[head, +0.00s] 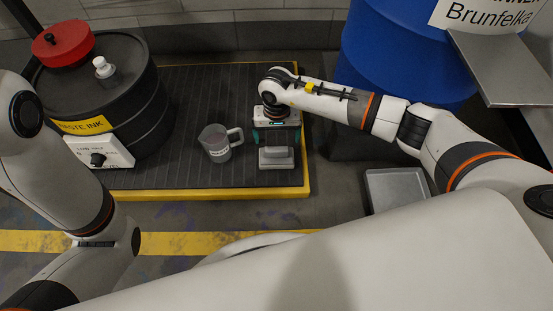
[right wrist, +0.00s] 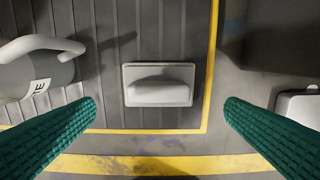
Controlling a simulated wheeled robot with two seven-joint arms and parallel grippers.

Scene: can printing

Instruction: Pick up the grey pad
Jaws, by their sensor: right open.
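The grey pad (head: 276,158) lies on the dark ribbed platform, near its front right corner. In the right wrist view the pad (right wrist: 158,85) is a light grey rectangle with a raised rounded ridge running left to right. My right gripper (head: 275,144) is above the pad, pointing down. In the right wrist view its green fingers (right wrist: 160,115) are wide apart, with the pad seen between and beyond them and nothing held. My left arm shows at the left of the head view, but its gripper is out of view.
A grey mug (head: 216,143) stands just left of the pad, handle towards it. The platform (head: 200,180) has a yellow edge. A black waste ink drum (head: 135,95) stands left, a blue barrel (head: 395,50) back right. A grey tray (head: 395,188) lies right of the platform.

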